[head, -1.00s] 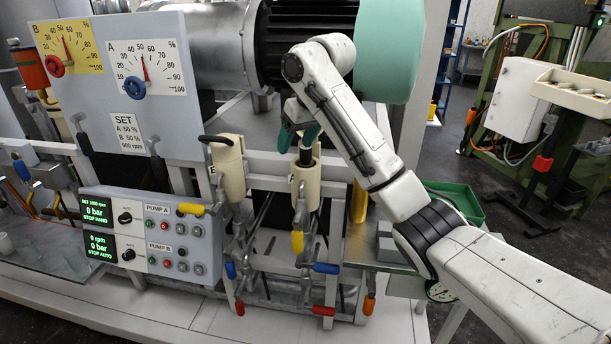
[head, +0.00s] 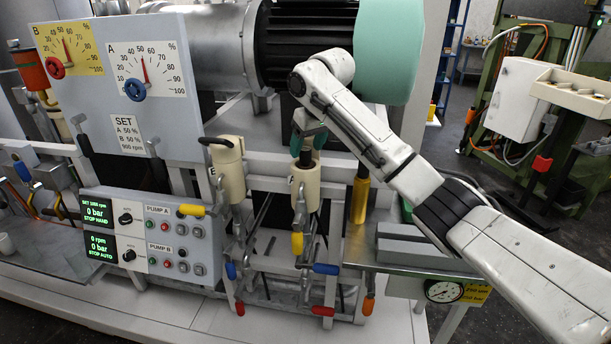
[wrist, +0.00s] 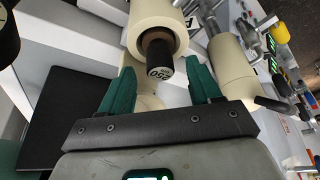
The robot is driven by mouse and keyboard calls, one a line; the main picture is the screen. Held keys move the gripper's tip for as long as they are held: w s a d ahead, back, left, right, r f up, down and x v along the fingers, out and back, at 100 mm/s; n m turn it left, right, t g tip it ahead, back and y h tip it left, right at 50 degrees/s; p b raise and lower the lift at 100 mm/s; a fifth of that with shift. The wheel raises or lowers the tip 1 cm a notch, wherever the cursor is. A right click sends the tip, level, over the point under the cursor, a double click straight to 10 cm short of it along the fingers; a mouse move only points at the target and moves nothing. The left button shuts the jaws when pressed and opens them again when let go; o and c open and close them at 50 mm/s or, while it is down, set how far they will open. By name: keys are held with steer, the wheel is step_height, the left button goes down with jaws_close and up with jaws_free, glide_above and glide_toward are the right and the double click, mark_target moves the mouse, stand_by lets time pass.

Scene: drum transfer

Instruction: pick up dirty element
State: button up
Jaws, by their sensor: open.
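The element is a dark cap (wrist: 158,72) with a printed label on a brownish body, standing in the open mouth of a cream housing (wrist: 137,35). In the head view the dark element top (head: 305,158) rises from the right-hand cream housing (head: 306,178). My gripper (wrist: 161,75) is open, its two green fingers on either side of the cap in the wrist view, with gaps between. In the head view my gripper (head: 308,138) is just above the housing. Whether a finger touches the element I cannot tell. The element's lower part is hidden inside the housing.
A second cream housing (head: 228,170) with a black handle stands to the left. Levers with coloured handles hang below. A large turquoise cylinder (head: 388,50) is behind my arm.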

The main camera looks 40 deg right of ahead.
steer(key=shift+x, duration=1.15)
jaws_close()
